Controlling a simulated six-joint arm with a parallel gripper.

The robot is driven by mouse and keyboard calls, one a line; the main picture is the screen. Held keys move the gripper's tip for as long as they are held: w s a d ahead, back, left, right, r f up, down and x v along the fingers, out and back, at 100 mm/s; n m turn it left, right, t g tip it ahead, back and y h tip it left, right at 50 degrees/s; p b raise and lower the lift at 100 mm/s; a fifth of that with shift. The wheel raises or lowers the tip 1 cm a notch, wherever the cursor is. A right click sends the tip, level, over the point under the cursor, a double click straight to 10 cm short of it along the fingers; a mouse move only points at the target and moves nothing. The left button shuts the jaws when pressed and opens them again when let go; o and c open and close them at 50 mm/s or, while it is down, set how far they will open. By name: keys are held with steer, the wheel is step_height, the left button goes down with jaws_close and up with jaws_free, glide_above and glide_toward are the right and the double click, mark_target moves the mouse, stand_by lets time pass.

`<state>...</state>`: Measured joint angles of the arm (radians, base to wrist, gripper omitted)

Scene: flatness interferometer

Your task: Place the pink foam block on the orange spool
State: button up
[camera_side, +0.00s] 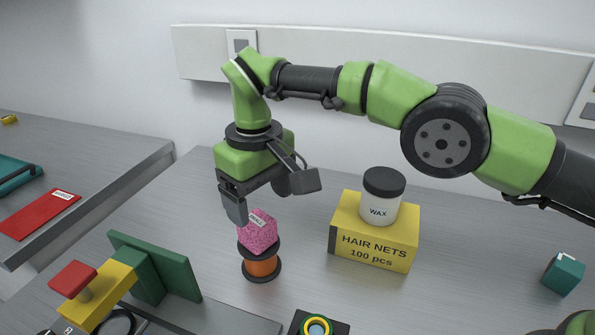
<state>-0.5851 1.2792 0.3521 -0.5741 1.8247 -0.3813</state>
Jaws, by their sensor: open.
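The pink foam block (257,233), with a small white label, rests on top of the orange spool (261,266). The spool stands upright on the grey table and has dark flanges at top and bottom. The block sits tilted or turned in this view, and its underside is hidden. My gripper (270,203) is open just above the block, pointing down. One finger is close to the block's upper left, and the other is off to its upper right. I cannot tell whether the left finger touches the block.
A yellow hair nets box (372,245) stands to the right with a wax jar (380,200) on it. A green angle plate (165,268) and a yellow-and-red part (95,290) are at front left. A ringed dark block (317,326) is at the front. A teal cube (563,274) is far right.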

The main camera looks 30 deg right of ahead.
steer(key=s+d+r+m+t+y, duration=0.1)
steer(key=s+d+r+m, duration=0.1)
steer(key=d+r, duration=0.6)
steer(key=s+d+r+m+t+y, duration=0.1)
steer(key=s+d+r+m+t, duration=0.3)
steer(key=r, duration=0.6)
steer(key=s+d+m+t, duration=0.1)
steer(key=s+d, duration=0.4)
steer(key=s, duration=0.4)
steer(key=s+d+f+m+t, duration=0.1)
steer(key=s+d, duration=0.4)
steer(key=s, duration=0.3)
steer(key=shift+s+d+f+m, duration=0.3)
steer(key=shift+s, duration=0.1)
